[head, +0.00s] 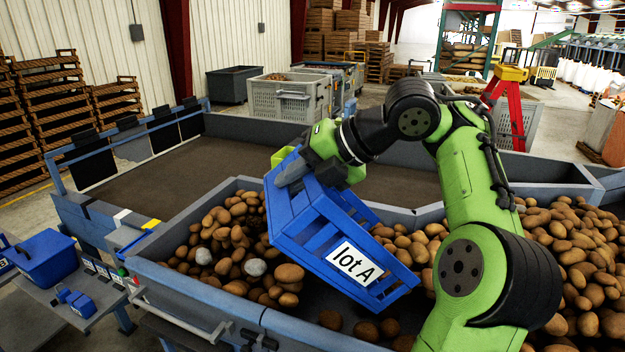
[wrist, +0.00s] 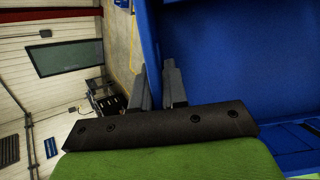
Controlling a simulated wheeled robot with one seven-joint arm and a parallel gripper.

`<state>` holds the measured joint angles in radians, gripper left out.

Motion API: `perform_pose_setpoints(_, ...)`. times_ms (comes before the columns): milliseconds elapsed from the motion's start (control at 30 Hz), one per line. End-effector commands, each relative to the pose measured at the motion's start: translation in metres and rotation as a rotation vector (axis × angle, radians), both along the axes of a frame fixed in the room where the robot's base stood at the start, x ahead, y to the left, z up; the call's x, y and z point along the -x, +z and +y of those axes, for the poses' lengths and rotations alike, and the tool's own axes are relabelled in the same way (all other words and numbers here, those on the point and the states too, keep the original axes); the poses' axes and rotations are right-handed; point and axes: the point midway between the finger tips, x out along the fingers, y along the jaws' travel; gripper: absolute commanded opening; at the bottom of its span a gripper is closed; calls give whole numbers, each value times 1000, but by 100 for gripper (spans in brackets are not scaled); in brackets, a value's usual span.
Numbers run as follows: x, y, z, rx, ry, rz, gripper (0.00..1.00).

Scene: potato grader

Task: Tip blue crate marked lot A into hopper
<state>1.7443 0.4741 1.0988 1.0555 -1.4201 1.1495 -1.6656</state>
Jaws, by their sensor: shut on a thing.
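The blue slatted crate (head: 300,215) with the white "lot A" label hangs strongly tilted over the grey hopper (head: 215,308), its labelled side low and to the right. My gripper (head: 291,172) is shut on the crate's upper left edge. In the wrist view, the two grey fingers (wrist: 158,85) stand at the edge of the crate's smooth blue wall (wrist: 235,50). Potatoes (head: 230,240) lie in the hopper to the left of, below and right of the crate; a few are pale grey. I cannot see whether anything is inside the crate.
A small blue bin (head: 44,258) stands on a side bench at the left. A wide, brown-floored grey bay (head: 185,165) lies behind the hopper. A pale grey crate (head: 290,98) and a red stepladder (head: 510,105) stand farther back. My arm covers part of the potatoes at the right.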

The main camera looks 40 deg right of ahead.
Motion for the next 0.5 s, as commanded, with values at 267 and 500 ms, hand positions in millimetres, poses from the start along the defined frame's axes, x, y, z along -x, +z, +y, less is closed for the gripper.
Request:
perform_pose_setpoints(267,-2,-5,2,15,1,9,0)
perform_pose_setpoints(500,-11,-35,16,122,2,78,0)
